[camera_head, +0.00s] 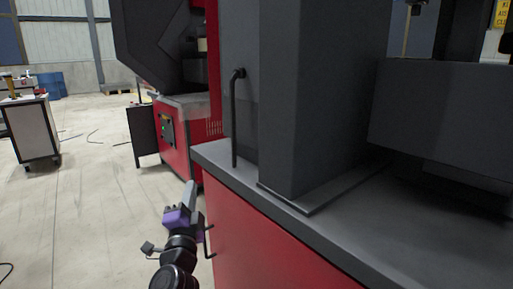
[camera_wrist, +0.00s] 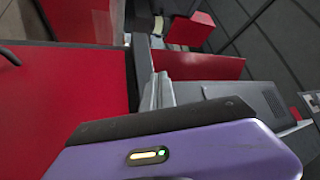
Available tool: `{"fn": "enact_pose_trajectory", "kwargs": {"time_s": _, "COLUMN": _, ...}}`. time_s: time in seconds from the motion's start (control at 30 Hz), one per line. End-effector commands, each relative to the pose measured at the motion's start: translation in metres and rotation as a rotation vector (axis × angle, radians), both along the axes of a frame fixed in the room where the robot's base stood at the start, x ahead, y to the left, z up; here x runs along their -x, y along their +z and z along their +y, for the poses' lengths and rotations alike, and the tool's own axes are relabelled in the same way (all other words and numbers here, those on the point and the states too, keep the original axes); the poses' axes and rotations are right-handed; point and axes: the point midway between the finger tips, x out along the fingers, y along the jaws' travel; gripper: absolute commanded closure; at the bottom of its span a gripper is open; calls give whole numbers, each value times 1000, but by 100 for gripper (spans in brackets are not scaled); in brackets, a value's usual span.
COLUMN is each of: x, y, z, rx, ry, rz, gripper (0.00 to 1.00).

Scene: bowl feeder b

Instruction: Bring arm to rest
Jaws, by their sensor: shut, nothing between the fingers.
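My gripper (camera_head: 190,196) shows at the lower middle of the head view, with a purple body and grey fingers pointing up and away. The fingers are together and hold nothing. It is in the air, left of the red cabinet (camera_head: 262,236) with its dark grey top. In the wrist view the purple gripper body fills the bottom, and the grey fingers (camera_wrist: 158,92) stand close together near the middle. The red panel (camera_wrist: 65,100) lies to their left.
A dark grey column and a black handle (camera_head: 235,118) stand on the cabinet top. A second red and grey machine (camera_head: 177,138) stands behind. A white cart (camera_head: 33,130) is at the far left. The concrete floor (camera_head: 90,215) on the left is mostly clear.

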Motion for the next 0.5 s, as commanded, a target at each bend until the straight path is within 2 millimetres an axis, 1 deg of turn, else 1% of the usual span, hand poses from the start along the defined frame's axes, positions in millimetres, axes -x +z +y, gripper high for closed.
{"fn": "enact_pose_trajectory", "kwargs": {"time_s": 0.03, "x": 6, "y": -14, "z": -21, "rx": 55, "ry": -17, "rz": -21, "gripper": 100}}
{"fn": "enact_pose_trajectory", "kwargs": {"time_s": 0.17, "x": 29, "y": -41, "z": -68, "rx": 205, "ry": -51, "rz": -71, "gripper": 100}}
{"fn": "enact_pose_trajectory", "kwargs": {"time_s": 0.2, "x": 38, "y": -50, "z": -82, "rx": 250, "ry": -61, "rz": -84, "gripper": 100}}
{"fn": "enact_pose_trajectory", "kwargs": {"time_s": 0.27, "x": 52, "y": -63, "z": -103, "rx": 319, "ry": -74, "rz": -100, "gripper": 100}}
{"fn": "enact_pose_trajectory", "kwargs": {"time_s": 0.3, "x": 62, "y": -72, "z": -116, "rx": 363, "ry": -82, "rz": -107, "gripper": 100}}
{"fn": "enact_pose_trajectory", "kwargs": {"time_s": 0.37, "x": 78, "y": -85, "z": -136, "rx": 427, "ry": -94, "rz": -117, "gripper": 100}}
{"fn": "enact_pose_trajectory", "kwargs": {"time_s": 0.4, "x": 90, "y": -93, "z": -148, "rx": 469, "ry": -101, "rz": -122, "gripper": 100}}
{"fn": "enact_pose_trajectory", "kwargs": {"time_s": 0.47, "x": 109, "y": -105, "z": -167, "rx": 530, "ry": -111, "rz": -126, "gripper": 100}}
{"fn": "enact_pose_trajectory", "kwargs": {"time_s": 0.5, "x": 121, "y": -112, "z": -178, "rx": 571, "ry": -116, "rz": -128, "gripper": 100}}
